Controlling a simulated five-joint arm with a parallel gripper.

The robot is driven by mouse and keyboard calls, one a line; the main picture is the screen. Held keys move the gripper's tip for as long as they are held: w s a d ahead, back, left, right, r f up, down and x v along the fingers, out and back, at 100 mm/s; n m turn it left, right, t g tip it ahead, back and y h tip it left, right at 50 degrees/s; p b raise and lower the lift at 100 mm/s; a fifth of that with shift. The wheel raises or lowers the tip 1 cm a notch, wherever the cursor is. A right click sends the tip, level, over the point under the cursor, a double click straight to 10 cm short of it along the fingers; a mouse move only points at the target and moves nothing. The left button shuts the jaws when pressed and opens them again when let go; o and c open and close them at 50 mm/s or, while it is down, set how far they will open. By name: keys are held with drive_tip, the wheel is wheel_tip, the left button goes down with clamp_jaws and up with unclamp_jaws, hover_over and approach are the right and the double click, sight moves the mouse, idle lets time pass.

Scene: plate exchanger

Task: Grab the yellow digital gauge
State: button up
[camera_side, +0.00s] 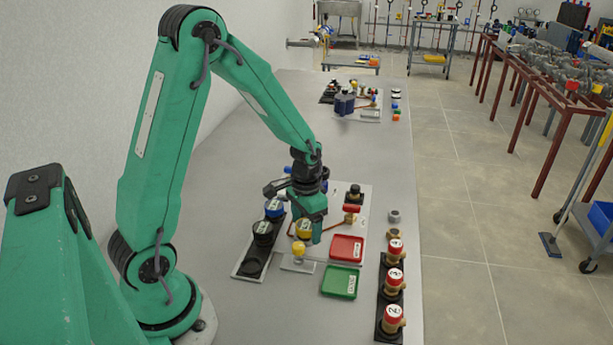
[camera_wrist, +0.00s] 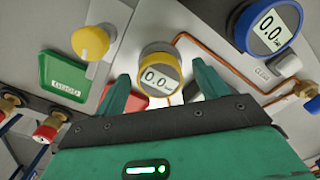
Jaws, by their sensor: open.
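The yellow digital gauge (camera_side: 303,229) stands upright on the grey board, partly hidden by my gripper in the side view. In the wrist view the yellow digital gauge (camera_wrist: 160,76) faces up with a "0.0" display, between the two green fingers. My gripper (camera_side: 313,222) is over and beside the gauge. In the wrist view my gripper (camera_wrist: 160,82) is open, one finger on each side of the gauge. I cannot tell whether either finger touches it.
A yellow knob (camera_side: 298,248) on a bracket stands close in front. A black rack with a blue gauge (camera_side: 275,207) is at left. A red tray (camera_side: 347,247) and green tray (camera_side: 341,282) lie at right. Red-capped brass valves (camera_side: 394,281) line the table's right edge. A copper pipe (camera_wrist: 215,58) runs nearby.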

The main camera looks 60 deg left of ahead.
sight(308, 227)
drive_tip(key=shift+f, duration=0.3)
drive_tip(key=c, duration=1.2)
drive_tip(key=shift+r, duration=0.15)
drive_tip(key=shift+r, duration=0.75)
drive_tip(key=r, duration=0.1)
drive_tip(key=d+r, duration=0.1)
drive_tip(key=r, duration=0.1)
drive_tip(key=shift+s, duration=0.1)
drive_tip(key=s+d+r, duration=0.3)
drive_tip(key=d+r, duration=0.3)
drive_tip(key=d, duration=0.4)
drive_tip(key=shift+s+r, duration=0.15)
drive_tip(key=shift+s, duration=0.05)
